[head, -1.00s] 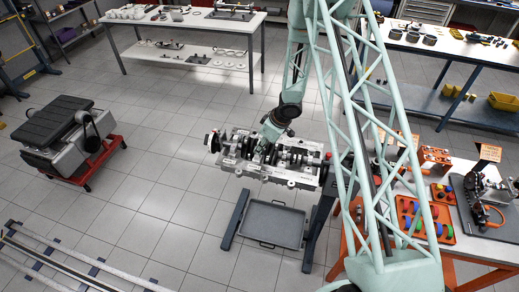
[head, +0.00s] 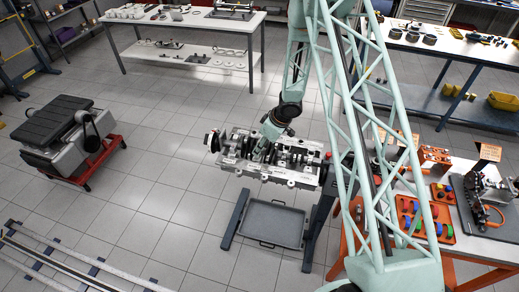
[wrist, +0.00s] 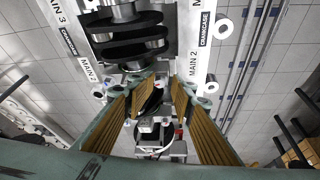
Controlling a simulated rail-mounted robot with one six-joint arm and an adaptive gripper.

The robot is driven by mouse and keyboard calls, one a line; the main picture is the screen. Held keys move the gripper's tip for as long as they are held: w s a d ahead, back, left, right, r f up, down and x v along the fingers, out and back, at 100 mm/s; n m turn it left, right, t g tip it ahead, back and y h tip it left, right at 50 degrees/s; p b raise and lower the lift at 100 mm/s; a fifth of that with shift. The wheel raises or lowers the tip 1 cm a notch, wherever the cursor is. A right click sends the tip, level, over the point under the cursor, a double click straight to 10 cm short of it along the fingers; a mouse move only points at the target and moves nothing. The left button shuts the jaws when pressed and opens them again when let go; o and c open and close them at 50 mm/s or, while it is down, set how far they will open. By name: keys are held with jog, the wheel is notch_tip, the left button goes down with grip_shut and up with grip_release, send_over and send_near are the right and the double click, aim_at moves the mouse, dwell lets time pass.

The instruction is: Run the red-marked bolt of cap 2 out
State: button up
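The engine block (head: 308,181) sits on a stand in the middle of the head view, with the dark crankshaft and bearing caps on top. My gripper (head: 261,150) is over the left half of the block. In the wrist view the fingers of my gripper (wrist: 160,88) are apart, pointing down at the block, with a gap between them. The "MAIN 2" labels (wrist: 90,70) are on both sides near the fingertips. A pale metal cap (wrist: 148,126) shows between the fingers, with a small red mark (wrist: 179,132) at its right. I cannot tell whether the fingers touch a bolt.
The crankshaft (wrist: 128,32) lies just ahead of the fingertips. A grey tray (head: 270,224) lies below the block. The orange-framed bench (head: 460,240) with coloured parts stands at right. A work table (head: 190,52) is at the back.

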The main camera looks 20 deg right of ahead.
jog(key=v, duration=0.7)
jog(key=shift+s+r, duration=0.15)
jog(key=shift+r, duration=0.1)
dwell(0.3)
jog(key=shift+d, duration=0.15)
dwell(0.4)
